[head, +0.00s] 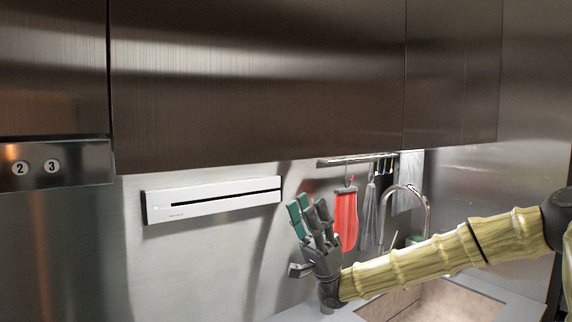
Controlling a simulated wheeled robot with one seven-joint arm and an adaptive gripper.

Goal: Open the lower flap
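A wide dark brushed-metal cabinet front (255,80) hangs across the top of the head view. Its bottom edge runs above the wall, and no gap shows along it, so it looks closed. I see no handle on it, and I cannot tell whether it is the lower flap. My gripper (308,204) is below this front, before the back wall, with its fingers pointing up. It appears apart from the cabinet and holds nothing that I can see. Its green-padded fingers overlap in this view, so their opening is unclear.
A white slotted wall unit (212,199) is left of my gripper. A rail (355,160) with a red mitt (345,217) and utensils hangs behind it to the right. A curved faucet (426,212) and a sink (445,302) are at lower right. A numbered panel (60,167) is at left.

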